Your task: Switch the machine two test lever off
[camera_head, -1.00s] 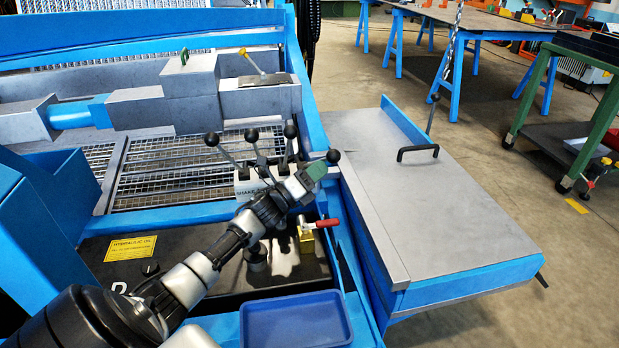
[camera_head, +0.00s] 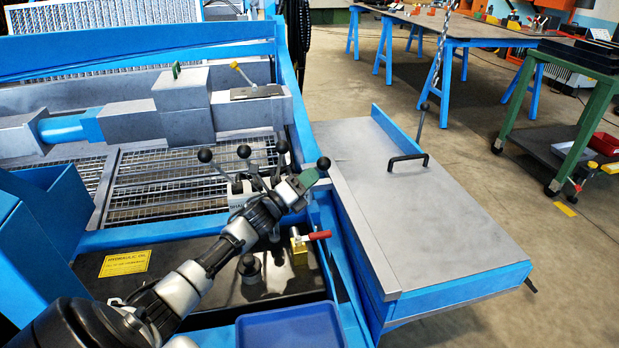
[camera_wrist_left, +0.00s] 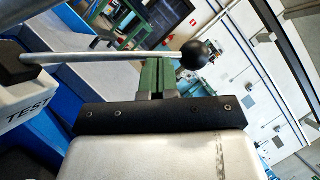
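A lever (camera_wrist_left: 100,57) with a black ball knob (camera_wrist_left: 196,54) runs across the left wrist view. Beside it is a pale block whose label (camera_wrist_left: 28,111) reads "TEST". In the head view this knob (camera_head: 323,163) is at the right end of a row of black-knobbed levers (camera_head: 243,151). My left gripper (camera_head: 310,177) is just left of and below that knob. Its green fingers (camera_wrist_left: 158,66) are together, with only a thin seam, and their tips are at the rod near the knob. The rod runs across the seam; contact is unclear. The lever base is partly hidden by my arm. My right gripper is out of view.
A red-handled valve (camera_head: 315,236) stands below my left gripper. A blue tray (camera_head: 290,328) is at the front. A grey-topped side table (camera_head: 420,220) with a black handle is to the right. A blue machine rail (camera_head: 293,100) runs close behind the levers.

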